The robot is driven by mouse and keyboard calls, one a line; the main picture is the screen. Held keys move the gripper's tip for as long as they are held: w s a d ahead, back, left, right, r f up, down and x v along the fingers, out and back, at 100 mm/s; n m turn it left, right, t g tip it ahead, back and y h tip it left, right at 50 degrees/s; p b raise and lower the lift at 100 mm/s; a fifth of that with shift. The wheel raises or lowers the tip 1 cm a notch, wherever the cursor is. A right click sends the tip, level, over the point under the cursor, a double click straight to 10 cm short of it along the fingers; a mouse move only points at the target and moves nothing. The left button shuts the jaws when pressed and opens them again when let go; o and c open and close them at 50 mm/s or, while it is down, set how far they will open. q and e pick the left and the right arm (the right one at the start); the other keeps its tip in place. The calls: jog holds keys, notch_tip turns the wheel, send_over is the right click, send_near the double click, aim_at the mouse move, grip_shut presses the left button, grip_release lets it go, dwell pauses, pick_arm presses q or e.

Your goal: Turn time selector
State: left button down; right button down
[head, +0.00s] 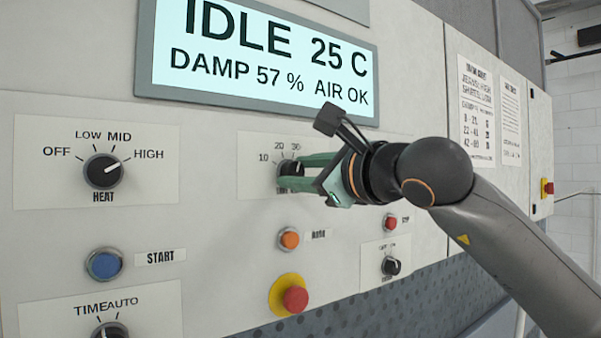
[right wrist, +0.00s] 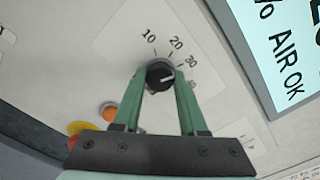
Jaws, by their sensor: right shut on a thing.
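The time selector is a black round knob (head: 291,168) with a white pointer line, on a white plate marked 10, 20 and 30 in the head view. In the right wrist view the knob (right wrist: 160,74) sits between the two green fingers, and its pointer faces right, near the 30 mark or just past it. My right gripper (head: 284,173) is shut on this knob, with a finger on either side; it also shows in the right wrist view (right wrist: 161,78). The fingers cover the plate's lower label and part of its scale in the head view. My left gripper is not in view.
The heat knob (head: 103,171) is to the left, with a blue start button (head: 104,264) below it. Under my gripper are an orange button (head: 289,238), a red emergency button (head: 294,299) and a small black knob (head: 391,266). The display (head: 262,55) above reads IDLE.

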jog(key=shift+r, duration=0.1)
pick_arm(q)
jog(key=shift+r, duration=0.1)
pick_arm(e)
jog(key=shift+c, duration=2.2)
grip_release()
jog(key=shift+s, duration=0.1)
jog(key=shift+s+d, duration=0.3)
pick_arm(q)
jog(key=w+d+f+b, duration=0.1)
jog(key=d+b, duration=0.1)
jog(key=b, duration=0.1)
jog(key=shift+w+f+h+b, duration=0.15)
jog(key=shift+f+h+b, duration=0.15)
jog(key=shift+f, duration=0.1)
pick_arm(e)
jog(key=v, duration=1.1)
jog(key=shift+s+d, duration=0.15)
jog(key=shift+s, duration=0.1)
